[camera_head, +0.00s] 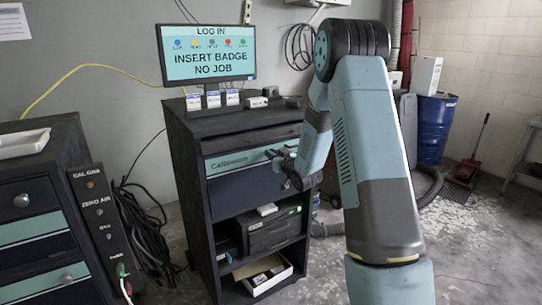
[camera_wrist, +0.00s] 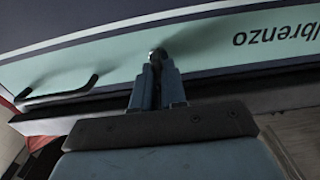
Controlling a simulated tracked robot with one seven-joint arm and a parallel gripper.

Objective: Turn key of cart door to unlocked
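The cart (camera_head: 196,190) is a dark cabinet under the monitor. Its door or front panel (camera_head: 236,160) has a teal stripe with lettering; in the wrist view the stripe (camera_wrist: 215,62) and lettering appear upside down. A small round metal lock or key head (camera_wrist: 158,53) shows on the stripe at my fingertips. My gripper (camera_wrist: 157,72) points at the panel, its two fingers close together around that spot. They look shut on the key, most of which they hide. In the head view my gripper (camera_head: 283,162) is at the right part of the stripe, and the key cannot be made out.
A dark bar handle (camera_wrist: 62,90) is left of my fingers in the wrist view. The monitor (camera_head: 207,54) stands on the cart top. Open shelves below hold a black device (camera_head: 270,232) and a white tray (camera_head: 266,276). A dark drawer cabinet (camera_head: 40,220) stands left.

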